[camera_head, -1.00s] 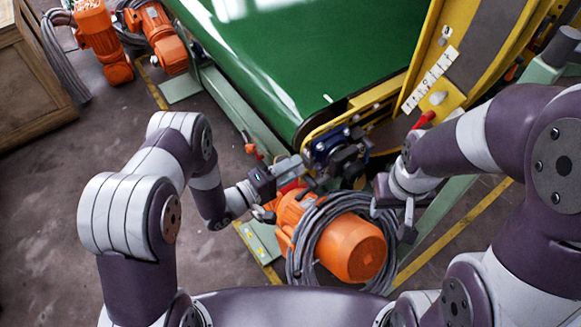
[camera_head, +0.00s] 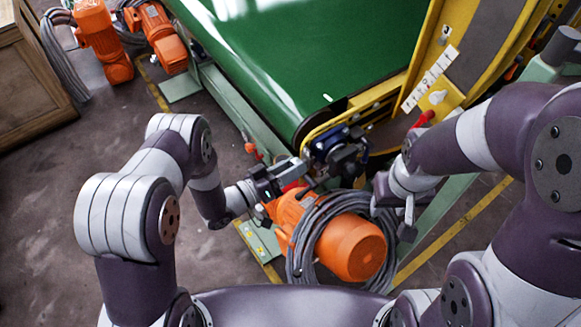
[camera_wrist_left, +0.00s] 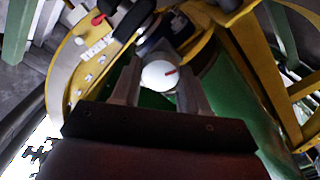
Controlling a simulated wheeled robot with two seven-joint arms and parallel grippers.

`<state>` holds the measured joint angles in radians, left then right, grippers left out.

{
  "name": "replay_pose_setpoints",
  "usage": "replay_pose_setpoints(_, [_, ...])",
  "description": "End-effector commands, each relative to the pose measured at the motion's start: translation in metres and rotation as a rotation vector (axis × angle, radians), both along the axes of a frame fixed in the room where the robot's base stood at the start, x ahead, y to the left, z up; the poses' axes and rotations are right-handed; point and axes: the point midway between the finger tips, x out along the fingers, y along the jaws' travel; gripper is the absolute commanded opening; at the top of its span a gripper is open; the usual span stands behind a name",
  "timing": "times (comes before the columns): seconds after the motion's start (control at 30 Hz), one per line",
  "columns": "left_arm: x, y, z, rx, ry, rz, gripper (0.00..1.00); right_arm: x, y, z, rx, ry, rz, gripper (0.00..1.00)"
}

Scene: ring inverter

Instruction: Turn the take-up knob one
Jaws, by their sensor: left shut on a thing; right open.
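A round white knob (camera_wrist_left: 158,76) with a red mark on its face shows in the left wrist view. It sits between the two fingers of my left gripper (camera_wrist_left: 161,88), which is shut on it. In the head view my left gripper (camera_head: 306,172) reaches in beside the dark blue and black fitting (camera_head: 338,147) at the conveyor's near corner; the held knob cannot be made out there. My right gripper (camera_head: 396,222) is open and empty, pointing down to the right of the cable coil.
An orange motor (camera_head: 352,248) wrapped in grey cable (camera_head: 306,250) lies below both grippers. The green conveyor belt (camera_head: 300,60) and yellow frame (camera_head: 440,40) rise behind. A second white knob (camera_head: 437,97) is above a red handle (camera_head: 424,118). Open floor lies left.

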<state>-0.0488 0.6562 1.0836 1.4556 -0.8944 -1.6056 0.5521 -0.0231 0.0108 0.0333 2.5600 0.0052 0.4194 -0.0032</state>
Motion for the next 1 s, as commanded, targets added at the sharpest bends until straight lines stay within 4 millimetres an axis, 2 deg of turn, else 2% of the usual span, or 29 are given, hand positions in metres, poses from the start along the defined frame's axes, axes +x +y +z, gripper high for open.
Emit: replay_pose_setpoints(1.0, [-0.003, -0.001, -0.003, 0.568, -0.773, -0.002, 0.14, 0.0, 0.0, -0.014, 0.0, 0.0, 0.0, 0.43])
